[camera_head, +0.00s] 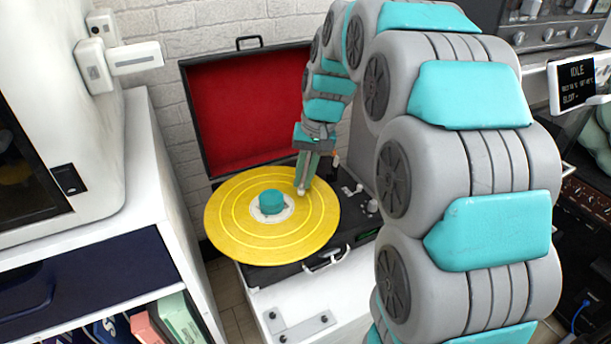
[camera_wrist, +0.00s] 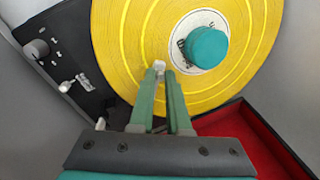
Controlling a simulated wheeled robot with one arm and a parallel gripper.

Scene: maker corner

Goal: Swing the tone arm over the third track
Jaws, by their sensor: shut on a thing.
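A yellow record (camera_head: 235,235) with several ring bands lies on the turntable in an open case. It also shows in the wrist view (camera_wrist: 120,50). A teal knob (camera_head: 272,201) stands on its white label (camera_head: 257,213). My gripper (camera_head: 303,184) reaches down over the right part of the record. In the wrist view its green fingers (camera_wrist: 162,76) are shut on the tone arm, whose whitish tip (camera_wrist: 160,67) shows just past them. The tip is over the inner bands, nearer the label than the rim. The fingers hide most of the tone arm. Which track lies below is unclear.
The red-lined lid (camera_head: 240,115) stands open behind the record. Small knobs and a lever (camera_head: 352,190) sit on the deck at right. A white cabinet (camera_head: 120,200) stands close on the left. A status screen (camera_head: 573,85) is at the far right.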

